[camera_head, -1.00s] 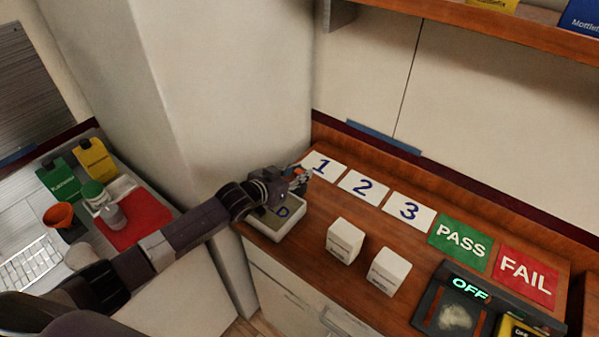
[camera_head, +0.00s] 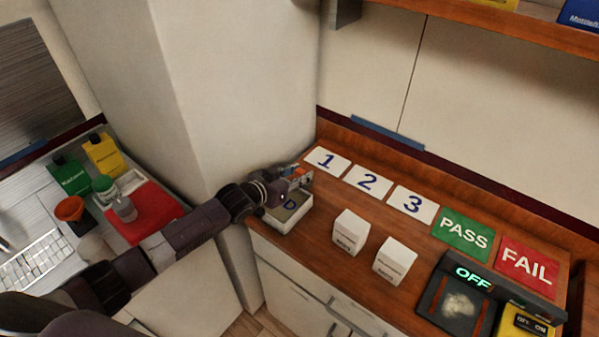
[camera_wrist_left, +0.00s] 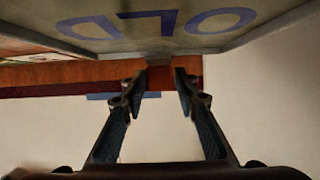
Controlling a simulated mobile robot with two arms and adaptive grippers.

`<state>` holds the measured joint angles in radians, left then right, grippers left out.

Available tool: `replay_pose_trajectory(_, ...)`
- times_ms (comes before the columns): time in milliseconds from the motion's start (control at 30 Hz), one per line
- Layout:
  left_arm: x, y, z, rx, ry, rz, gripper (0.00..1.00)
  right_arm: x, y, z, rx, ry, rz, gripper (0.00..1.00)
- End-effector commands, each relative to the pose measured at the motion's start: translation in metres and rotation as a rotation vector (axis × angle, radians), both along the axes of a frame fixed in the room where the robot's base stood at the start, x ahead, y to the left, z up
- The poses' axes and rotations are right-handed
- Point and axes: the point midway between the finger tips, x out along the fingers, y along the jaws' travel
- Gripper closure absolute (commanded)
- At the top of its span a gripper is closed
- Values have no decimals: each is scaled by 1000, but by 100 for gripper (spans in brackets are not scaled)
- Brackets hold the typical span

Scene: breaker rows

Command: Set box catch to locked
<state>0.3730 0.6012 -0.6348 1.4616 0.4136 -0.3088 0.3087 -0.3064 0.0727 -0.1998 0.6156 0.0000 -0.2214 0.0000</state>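No catch can be made out in these views. My left gripper (camera_head: 300,176) is over the back of a shallow white tray (camera_head: 285,226) marked with letters, near the 1 card. In the left wrist view my left gripper (camera_wrist_left: 163,76) is open, its two fingertips apart with nothing between them. The tray's inner face (camera_wrist_left: 130,33), with OLD upside down, fills the top of that view. Two small white boxes stand upright on the counter, one at the left (camera_head: 349,232) and one at the right (camera_head: 396,262). My right gripper is not in view.
The wooden counter (camera_head: 330,210) has cards 1, 2, 3, PASS (camera_head: 463,235) and FAIL (camera_head: 528,265) along its back. A black device (camera_head: 455,305) showing OFF and a yellow box (camera_head: 525,322) stand at right. A wall column (camera_head: 245,90) is close behind my left arm.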

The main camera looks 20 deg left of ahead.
Motion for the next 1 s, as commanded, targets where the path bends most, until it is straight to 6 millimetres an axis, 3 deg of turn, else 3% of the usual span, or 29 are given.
replay_pose_trajectory(200, 1, 0, 2, -1, -3, 0, 59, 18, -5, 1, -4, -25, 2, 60)
replay_pose_trajectory(467, -4, 1, 3, -1, -4, 0, 59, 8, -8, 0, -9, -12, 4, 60)
replay_pose_trajectory(667, -27, 10, 12, -2, -2, -1, 59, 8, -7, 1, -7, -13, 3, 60)
replay_pose_trajectory(1000, -81, 30, 36, 0, -2, 0, 59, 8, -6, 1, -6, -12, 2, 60)
